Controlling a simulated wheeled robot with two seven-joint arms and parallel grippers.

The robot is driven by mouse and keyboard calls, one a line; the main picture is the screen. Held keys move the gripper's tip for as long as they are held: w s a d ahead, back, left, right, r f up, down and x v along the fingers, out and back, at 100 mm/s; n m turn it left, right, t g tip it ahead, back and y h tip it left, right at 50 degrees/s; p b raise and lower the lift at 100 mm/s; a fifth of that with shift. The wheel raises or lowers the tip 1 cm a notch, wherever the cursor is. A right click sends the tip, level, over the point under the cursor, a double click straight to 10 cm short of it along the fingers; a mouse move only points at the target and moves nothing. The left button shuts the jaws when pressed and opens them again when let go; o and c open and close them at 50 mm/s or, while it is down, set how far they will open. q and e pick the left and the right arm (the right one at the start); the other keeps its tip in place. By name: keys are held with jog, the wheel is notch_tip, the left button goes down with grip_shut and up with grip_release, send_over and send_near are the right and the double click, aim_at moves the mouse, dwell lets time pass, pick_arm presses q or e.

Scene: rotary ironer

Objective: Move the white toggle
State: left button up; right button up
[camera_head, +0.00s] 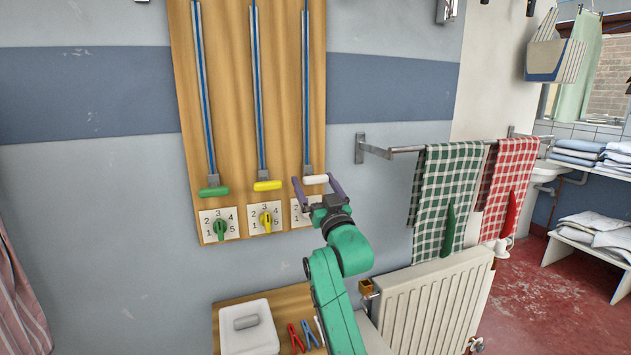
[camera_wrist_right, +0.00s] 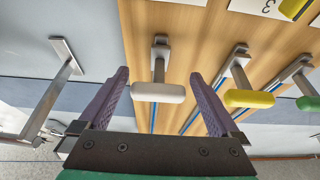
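The white toggle (camera_head: 316,179) is a small white bar at the lower end of the rightmost vertical slot on a wooden wall panel (camera_head: 280,90). My right gripper (camera_head: 315,184) is open, with its purple fingers on either side of the white toggle. In the right wrist view the white toggle (camera_wrist_right: 158,92) lies between the two fingertips (camera_wrist_right: 162,76), with a gap on each side. My left gripper is in neither view.
A yellow toggle (camera_head: 268,185) and a green toggle (camera_head: 214,191) sit left of the white one, above numbered dials. A towel rail (camera_head: 400,150) with checked towels sticks out to the right, above a radiator (camera_head: 435,305). A white container (camera_head: 250,335) stands below.

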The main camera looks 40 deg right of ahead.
jog(key=shift+s+r, duration=0.15)
jog(key=shift+r, duration=0.1)
jog(key=b+v, duration=0.4)
jog(key=v, duration=1)
jog(key=shift+s+a+f, duration=0.15)
jog(key=shift+s+f, duration=0.05)
jog(key=shift+s, duration=0.05)
